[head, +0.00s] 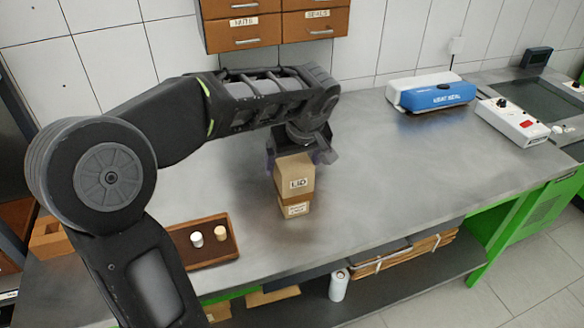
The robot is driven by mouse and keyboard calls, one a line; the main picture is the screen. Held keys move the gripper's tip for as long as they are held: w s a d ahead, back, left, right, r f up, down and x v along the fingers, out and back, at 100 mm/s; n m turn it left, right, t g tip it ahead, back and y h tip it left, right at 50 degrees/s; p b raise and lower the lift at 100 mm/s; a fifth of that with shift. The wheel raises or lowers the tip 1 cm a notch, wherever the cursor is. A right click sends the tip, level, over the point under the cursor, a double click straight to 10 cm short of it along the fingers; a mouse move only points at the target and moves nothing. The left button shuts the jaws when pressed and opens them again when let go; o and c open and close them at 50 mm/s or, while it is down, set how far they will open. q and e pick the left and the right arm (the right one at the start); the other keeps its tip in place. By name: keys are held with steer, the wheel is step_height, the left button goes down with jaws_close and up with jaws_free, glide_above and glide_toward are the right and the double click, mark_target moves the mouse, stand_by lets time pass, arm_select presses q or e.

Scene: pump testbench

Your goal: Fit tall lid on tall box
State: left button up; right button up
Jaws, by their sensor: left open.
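A tan cardboard lid (296,183) marked "LID" sits on top of a tan box (294,209) that carries its own label. The box stands upright on the grey bench. A darker brown band shows between the lid's label and the box's label. Whether the lid is fully down or level cannot be told. My left gripper (298,158) is open, just above and behind the lid's top, with its fingers near the lid's two sides. Whether they touch the lid cannot be told. My right gripper is out of view.
A brown tray (207,261) with two small cylinders lies at the front left. A blue and white heat sealer (431,93) and a white control box (512,121) stand at the back right. Wooden drawers (276,22) hang above. The bench right of the box is clear.

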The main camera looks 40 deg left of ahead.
arm_select(q)
steer(key=v, duration=0.8)
steer(key=shift+r, duration=0.15)
stand_by(0.5)
